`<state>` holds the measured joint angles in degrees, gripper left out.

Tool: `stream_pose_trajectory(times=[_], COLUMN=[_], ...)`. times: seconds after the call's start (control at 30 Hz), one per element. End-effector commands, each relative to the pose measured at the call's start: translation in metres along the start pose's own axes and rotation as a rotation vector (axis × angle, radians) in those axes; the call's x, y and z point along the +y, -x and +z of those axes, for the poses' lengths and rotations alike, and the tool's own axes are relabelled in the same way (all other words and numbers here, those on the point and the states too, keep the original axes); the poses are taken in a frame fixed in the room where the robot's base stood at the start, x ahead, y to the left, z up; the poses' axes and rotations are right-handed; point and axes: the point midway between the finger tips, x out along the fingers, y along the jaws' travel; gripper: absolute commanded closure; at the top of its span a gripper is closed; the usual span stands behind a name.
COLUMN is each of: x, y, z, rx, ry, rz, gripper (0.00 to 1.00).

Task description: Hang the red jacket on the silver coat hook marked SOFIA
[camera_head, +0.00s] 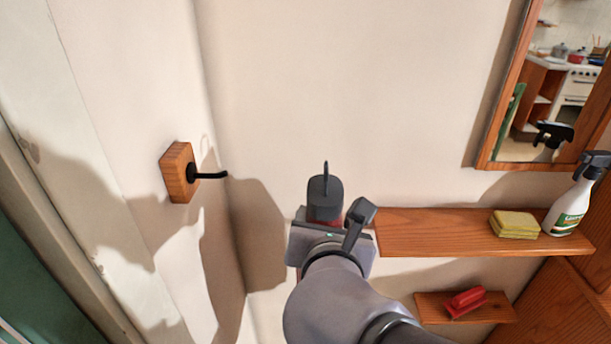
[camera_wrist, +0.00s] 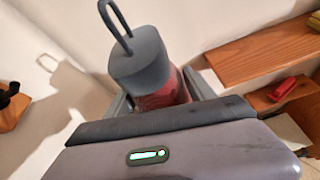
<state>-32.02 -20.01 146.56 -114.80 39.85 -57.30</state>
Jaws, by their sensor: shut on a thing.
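My gripper (camera_head: 330,228) is shut on a red object with a dark grey cap (camera_head: 325,190) and a thin loop on top. In the wrist view the red body (camera_wrist: 165,92) sits between the fingers, and the cap's loop stands up, tilted left. It looks like a bottle or flask rather than a jacket; its lower part is hidden. A black hook (camera_head: 209,175) on a wooden block (camera_head: 178,172) is fixed to the wall, left of my gripper and apart from the held object. I see no red jacket, silver hook or SOFIA marking.
A wooden shelf (camera_head: 430,232) at the right bears yellow sponges (camera_head: 514,225) and a white spray bottle (camera_head: 567,208). A lower shelf (camera_head: 495,310) bears a red brush (camera_head: 467,301). A framed mirror (camera_head: 545,132) hangs above. The wall between hook and gripper is bare.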

Motion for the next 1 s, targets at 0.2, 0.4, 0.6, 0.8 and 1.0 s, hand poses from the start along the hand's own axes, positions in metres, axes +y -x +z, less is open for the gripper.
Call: stream_pose_trajectory(times=[0.2, 0.4, 0.6, 0.8, 1.0], x=[0.003, 0.001, -0.013, -0.026, -0.040], y=[0.005, 0.005, 0.004, 0.005, 0.005], z=[0.012, 0.014, 0.015, 0.017, 0.020], rx=[-0.002, -0.002, -0.001, -0.003, -0.002], ry=[0.000, -0.001, -0.003, -0.002, -0.003], rz=[0.001, 0.001, -0.002, -0.001, -0.002], gripper=[0.77, 0.77, 0.77, 0.77, 0.77])
